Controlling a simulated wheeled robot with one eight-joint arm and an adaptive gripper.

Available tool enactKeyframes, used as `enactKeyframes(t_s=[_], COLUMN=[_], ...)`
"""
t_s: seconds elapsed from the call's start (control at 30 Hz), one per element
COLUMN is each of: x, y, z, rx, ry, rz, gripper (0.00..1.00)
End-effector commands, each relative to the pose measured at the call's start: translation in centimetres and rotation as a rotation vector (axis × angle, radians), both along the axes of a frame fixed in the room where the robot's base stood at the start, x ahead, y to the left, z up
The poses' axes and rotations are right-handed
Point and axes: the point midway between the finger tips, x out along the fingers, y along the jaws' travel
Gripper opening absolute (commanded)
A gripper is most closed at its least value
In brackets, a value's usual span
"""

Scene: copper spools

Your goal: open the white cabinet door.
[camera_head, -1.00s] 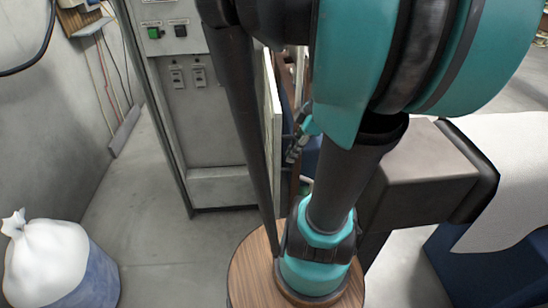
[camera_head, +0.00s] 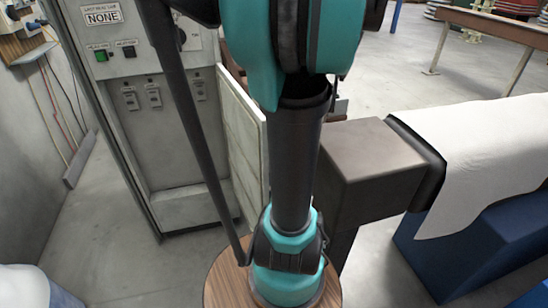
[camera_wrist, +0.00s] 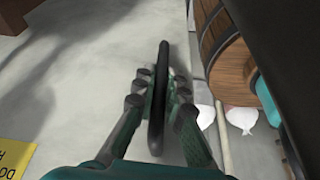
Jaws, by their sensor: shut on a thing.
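The white cabinet (camera_head: 165,120) stands at left centre in the head view, with switches on its front. A pale door panel (camera_head: 242,140) stands out from the cabinet's right side, swung away from the front. In the wrist view my gripper (camera_wrist: 158,92) is shut on a long thin black handle (camera_wrist: 157,125), with fingers on both sides of it. The join between handle and door is not visible there. In the head view my arm hides the gripper and the handle.
A white bag (camera_head: 25,280) is at the lower left, and white bags (camera_wrist: 241,119) show in the wrist view. A yellow sign (camera_wrist: 15,156) lies at its lower left.

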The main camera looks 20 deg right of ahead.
Motion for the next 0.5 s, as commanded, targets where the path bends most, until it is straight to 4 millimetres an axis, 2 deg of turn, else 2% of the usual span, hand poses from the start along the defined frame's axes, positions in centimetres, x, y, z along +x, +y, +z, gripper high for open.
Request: enactKeyframes(t_s=[0.03, 0.07, 0.23, 0.5], x=[-0.09, -0.09, -0.08, -0.05], y=[0.01, 0.02, 0.03, 0.02], z=[-0.03, -0.03, -0.03, 0.00], rx=[0.000, 0.000, -0.001, -0.001], ry=[0.002, 0.002, 0.001, 0.001], rz=[0.000, 0.000, 0.000, 0.000], gripper=[0.00, 0.12, 0.33, 0.33])
